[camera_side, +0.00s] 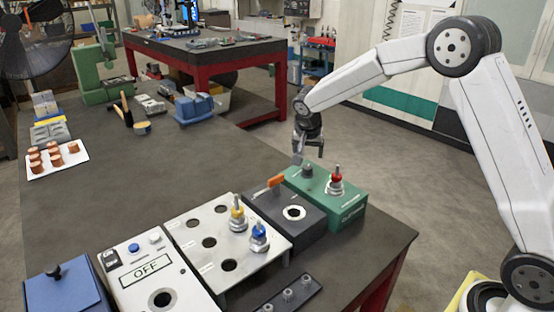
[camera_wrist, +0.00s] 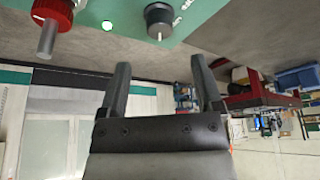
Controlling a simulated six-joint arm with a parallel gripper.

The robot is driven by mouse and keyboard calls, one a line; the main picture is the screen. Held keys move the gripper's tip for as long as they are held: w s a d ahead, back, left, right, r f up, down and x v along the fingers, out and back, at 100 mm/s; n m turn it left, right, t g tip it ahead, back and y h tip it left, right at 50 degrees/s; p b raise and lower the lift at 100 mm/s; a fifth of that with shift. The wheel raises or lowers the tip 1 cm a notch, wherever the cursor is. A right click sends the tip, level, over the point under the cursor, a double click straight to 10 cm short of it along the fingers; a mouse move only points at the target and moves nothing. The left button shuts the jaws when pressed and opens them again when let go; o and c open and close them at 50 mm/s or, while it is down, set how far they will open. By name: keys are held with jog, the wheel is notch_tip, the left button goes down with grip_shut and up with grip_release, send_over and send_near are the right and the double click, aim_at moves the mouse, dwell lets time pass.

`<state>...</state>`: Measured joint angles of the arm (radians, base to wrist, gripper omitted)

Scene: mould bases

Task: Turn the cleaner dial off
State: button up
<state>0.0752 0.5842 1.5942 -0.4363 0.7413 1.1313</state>
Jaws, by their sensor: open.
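A green box (camera_side: 350,211) stands at the near right corner of the table. A dark round dial (camera_side: 307,171) sits on its top, toward the back left. The dial also shows at the top of the wrist view (camera_wrist: 159,14), with a pale mark on its edge. My gripper (camera_side: 309,158) is just above and beside the dial, pointing down. In the wrist view its two fingers (camera_wrist: 160,68) are spread apart with nothing between them. The dial lies beyond the fingertips there, and contact is not visible.
A red-collared metal fitting (camera_side: 337,180) stands upright on the green box, right of the dial. A dark box with an orange handle (camera_side: 277,181) is beside it. A white panel with yellow and blue fittings (camera_side: 190,227) and an OFF box (camera_side: 182,291) stand farther left.

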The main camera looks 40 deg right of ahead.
aim_at(308, 166)
jog(key=shift+x, duration=3.5)
grip_shut()
jog(key=shift+s+n, duration=0.1)
jog(key=shift+n, duration=0.5)
jog(key=shift+d+n+t+y, duration=0.1)
jog(key=shift+n+t+y, duration=0.55)
jog(key=shift+n, duration=0.95)
jog(key=shift+n+t+y, duration=0.25)
jog(key=shift+n+y, duration=0.5)
jog(key=shift+n, duration=1.85)
